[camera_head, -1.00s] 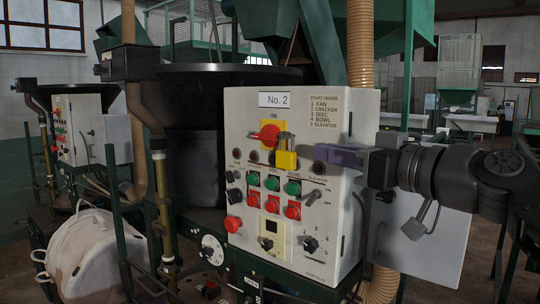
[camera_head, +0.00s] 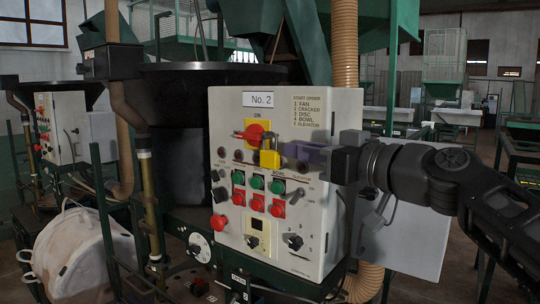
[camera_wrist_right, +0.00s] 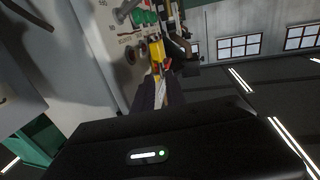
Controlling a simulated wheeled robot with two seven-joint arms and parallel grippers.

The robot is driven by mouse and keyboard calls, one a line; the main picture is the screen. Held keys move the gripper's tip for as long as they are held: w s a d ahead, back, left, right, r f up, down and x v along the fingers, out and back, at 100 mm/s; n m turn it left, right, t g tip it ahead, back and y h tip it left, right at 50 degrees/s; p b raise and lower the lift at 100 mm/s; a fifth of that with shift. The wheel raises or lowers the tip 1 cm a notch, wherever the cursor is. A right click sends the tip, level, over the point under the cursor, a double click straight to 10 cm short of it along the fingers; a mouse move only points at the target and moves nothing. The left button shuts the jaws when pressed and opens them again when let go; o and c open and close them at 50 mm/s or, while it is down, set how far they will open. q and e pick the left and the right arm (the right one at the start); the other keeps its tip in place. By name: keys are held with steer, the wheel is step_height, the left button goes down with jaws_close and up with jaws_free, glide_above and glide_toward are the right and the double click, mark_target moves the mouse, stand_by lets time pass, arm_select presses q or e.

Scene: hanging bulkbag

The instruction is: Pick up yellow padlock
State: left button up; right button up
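The yellow padlock (camera_head: 270,159) hangs upright by its shackle at the red and yellow ON switch (camera_head: 254,133) on the front of the No. 2 control panel (camera_head: 225,110). My right gripper (camera_head: 290,152), with purple fingers, reaches in from the right, its tips right beside the padlock. In the right wrist view the padlock (camera_wrist_right: 157,55) shows ahead of the fingers (camera_wrist_right: 160,92). The fingers look apart, with yellow and red showing between them. I cannot tell whether they touch the padlock. My left gripper is not in view.
Green and red buttons and knobs (camera_head: 257,183) sit just below the padlock. A ribbed tan hose (camera_head: 344,60) stands behind the panel. A white sack (camera_head: 85,255) is at lower left. A second control panel (camera_head: 62,130) stands at far left.

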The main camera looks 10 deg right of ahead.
mark_target(270, 150)
steer(key=p+x, duration=0.1)
steer(key=x, duration=0.3)
steer(key=shift+w+a+p, duration=0.1)
steer(key=shift+w+p, duration=0.15)
steer(key=shift+p, duration=0.15)
steer(key=shift+c, duration=0.6)
jaws_close()
stand_by(0.8)
